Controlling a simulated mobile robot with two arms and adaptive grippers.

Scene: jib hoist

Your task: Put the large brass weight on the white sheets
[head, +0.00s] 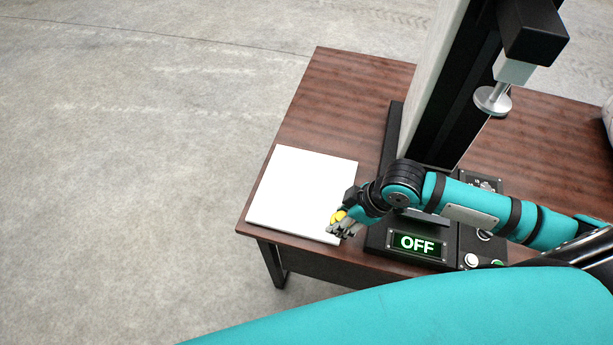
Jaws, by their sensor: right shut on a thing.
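The white sheets (298,188) lie in a flat stack at the left front corner of the brown table. My right gripper (341,226) is at the right front part of the sheets. It is shut on the brass weight (338,215), of which only a small yellow part shows; the fingers hide the rest. I cannot tell whether the weight touches the sheets or is held just above them. My left gripper is not in view.
A black machine with a tall column (445,95) stands right of the sheets, with a lit "OFF" display (417,244) and buttons in front. A round metal disc (493,100) hangs from its top. Bare wood table (340,105) lies behind the sheets.

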